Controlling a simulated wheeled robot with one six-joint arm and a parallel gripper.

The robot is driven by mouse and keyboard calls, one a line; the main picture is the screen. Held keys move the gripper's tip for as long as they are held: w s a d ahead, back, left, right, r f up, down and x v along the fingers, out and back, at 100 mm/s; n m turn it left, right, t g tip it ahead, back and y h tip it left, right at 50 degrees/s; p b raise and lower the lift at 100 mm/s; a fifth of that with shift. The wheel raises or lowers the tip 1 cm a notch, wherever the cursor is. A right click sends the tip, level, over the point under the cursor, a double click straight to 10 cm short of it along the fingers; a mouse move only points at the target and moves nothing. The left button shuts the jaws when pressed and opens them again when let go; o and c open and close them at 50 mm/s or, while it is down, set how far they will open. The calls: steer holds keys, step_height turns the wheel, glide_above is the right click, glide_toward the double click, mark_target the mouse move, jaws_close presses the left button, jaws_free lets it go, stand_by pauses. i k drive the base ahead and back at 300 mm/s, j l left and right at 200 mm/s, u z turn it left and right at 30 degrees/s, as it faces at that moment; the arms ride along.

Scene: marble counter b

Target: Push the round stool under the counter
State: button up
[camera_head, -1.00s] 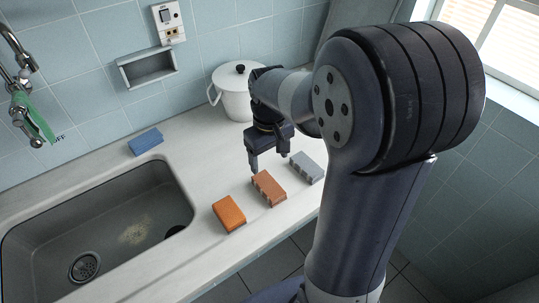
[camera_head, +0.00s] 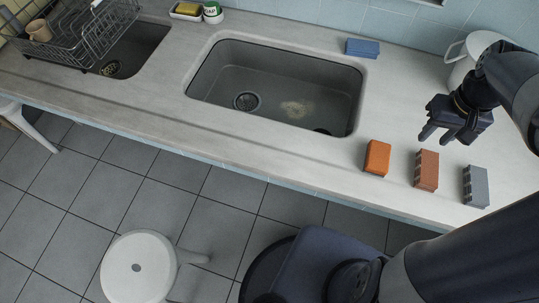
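The round stool (camera_head: 138,268) is white, with a round seat and a small dark hole in its middle. It stands on the tiled floor at the lower left, out in front of the counter (camera_head: 200,130) and apart from it. A leg shows to the right of the seat; its lower parts are partly cut off by the frame. My gripper (camera_head: 438,134) is over the counter at the right, near the blocks, far from the stool. Its fingers look apart and hold nothing.
A second white stool or seat (camera_head: 25,125) is partly seen at the left edge. A sink (camera_head: 275,85), a dish rack (camera_head: 95,35), a white pot (camera_head: 470,55), an orange block (camera_head: 377,158), a brown block (camera_head: 427,170) and a grey block (camera_head: 476,187) are on the counter. Floor between stool and counter is clear.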

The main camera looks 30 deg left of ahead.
mark_target(143, 265)
steer(key=u, duration=3.65)
